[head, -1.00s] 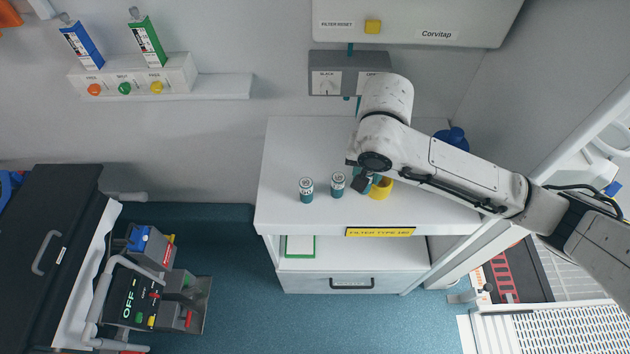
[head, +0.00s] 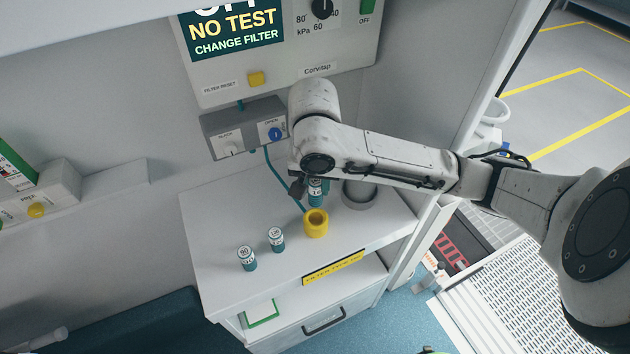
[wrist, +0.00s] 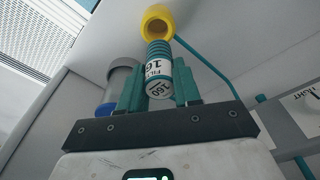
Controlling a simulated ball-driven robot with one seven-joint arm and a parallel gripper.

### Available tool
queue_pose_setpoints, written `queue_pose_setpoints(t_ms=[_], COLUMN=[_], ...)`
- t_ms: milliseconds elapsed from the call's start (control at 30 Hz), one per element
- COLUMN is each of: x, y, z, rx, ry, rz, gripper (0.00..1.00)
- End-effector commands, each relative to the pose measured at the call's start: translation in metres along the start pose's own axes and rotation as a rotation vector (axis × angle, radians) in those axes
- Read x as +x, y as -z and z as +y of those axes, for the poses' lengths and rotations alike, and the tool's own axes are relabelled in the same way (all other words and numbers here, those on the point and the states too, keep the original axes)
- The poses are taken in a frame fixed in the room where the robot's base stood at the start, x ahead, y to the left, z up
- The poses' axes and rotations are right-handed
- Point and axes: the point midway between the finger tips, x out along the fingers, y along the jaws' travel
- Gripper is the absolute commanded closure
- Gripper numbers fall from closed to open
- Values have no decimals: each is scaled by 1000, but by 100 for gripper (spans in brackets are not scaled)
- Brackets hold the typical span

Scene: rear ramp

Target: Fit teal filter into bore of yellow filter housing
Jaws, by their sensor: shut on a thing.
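The yellow filter housing (head: 316,230) stands on the white counter, its round bore facing up and looking empty. The wrist view shows its rim and hollow (wrist: 157,12) beyond the filter. My gripper (head: 306,187) is shut on a teal filter (head: 317,196) with a white label, just behind or above the housing in the head view. In the wrist view my gripper (wrist: 158,80) has teal fingers on both sides of this filter (wrist: 158,72). The filter's ribbed far end points toward the housing and looks close to its rim; whether they touch cannot be told.
Two similar teal filters (head: 276,240) (head: 247,259) stand left of the housing. A grey cylinder (head: 359,197) stands behind it to the right; it shows a blue part in the wrist view (wrist: 121,79). A teal hose (head: 279,181) runs down from the grey valve box (head: 237,131).

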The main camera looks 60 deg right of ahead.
Motion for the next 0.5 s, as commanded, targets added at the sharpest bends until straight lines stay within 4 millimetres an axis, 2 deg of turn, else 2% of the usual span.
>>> queue_pose_setpoints(t_ms=[500], x=[46], y=[-5], z=[0], rx=[1], ry=[-1], rz=[0], gripper=[97])
